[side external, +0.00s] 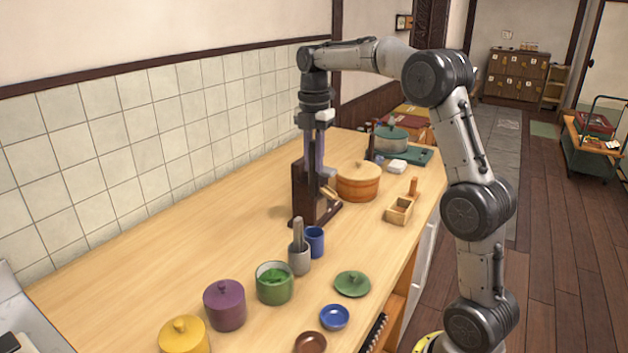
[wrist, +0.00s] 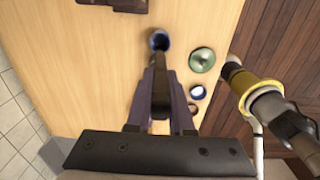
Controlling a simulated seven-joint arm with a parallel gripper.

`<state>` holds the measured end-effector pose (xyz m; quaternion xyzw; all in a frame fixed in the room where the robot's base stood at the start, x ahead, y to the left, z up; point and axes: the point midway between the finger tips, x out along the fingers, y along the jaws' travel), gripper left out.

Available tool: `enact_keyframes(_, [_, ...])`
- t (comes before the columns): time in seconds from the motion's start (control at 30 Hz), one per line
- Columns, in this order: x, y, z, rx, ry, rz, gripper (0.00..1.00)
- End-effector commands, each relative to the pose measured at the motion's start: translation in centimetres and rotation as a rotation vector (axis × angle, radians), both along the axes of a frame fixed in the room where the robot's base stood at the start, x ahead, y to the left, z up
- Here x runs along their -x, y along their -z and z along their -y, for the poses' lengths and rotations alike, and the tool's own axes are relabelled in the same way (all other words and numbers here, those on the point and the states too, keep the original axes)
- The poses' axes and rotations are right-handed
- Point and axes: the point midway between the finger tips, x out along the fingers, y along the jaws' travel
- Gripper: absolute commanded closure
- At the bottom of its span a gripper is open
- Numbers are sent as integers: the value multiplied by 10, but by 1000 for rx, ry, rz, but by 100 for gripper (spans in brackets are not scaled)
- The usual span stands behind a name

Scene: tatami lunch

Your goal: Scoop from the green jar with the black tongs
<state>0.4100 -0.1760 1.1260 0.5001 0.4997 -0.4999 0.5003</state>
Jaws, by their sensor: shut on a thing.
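The green jar (side external: 275,284) stands open on the counter with green contents inside. Its green lid (side external: 352,284) lies flat to the right, and the lid also shows in the wrist view (wrist: 202,60). My gripper (side external: 319,178) points down above the back part of the counter, in front of a dark wooden stand and well behind the jar. In the wrist view it is shut on a dark, narrow thing that looks like the black tongs (wrist: 160,95). The tongs' lower end is hard to make out. I cannot pick out the jar in the wrist view.
A grey cup with a grey pestle-like piece (side external: 299,258) and a blue cup (side external: 314,241) stand between gripper and jar. Purple (side external: 224,305) and yellow (side external: 184,337) lidded jars are left of it. A blue dish (side external: 334,317) is right. A wooden tub (side external: 358,184) stands behind.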

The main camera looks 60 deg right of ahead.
Motion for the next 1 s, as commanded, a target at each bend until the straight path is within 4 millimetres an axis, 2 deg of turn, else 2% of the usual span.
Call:
enact_keyframes(0.03, [-1,-10,0,1,0,3,100])
enact_keyframes(0.37, [-9,-7,-79,0,-8,0,100])
enact_keyframes(0.5, [-7,-7,-120,0,-8,0,100])
enact_keyframes(0.7, [-1,-6,-163,0,-6,-1,100])
enact_keyframes(0.77, [1,-6,-174,0,-6,-1,100])
enact_keyframes(1.0, [1,32,-171,0,0,-4,100])
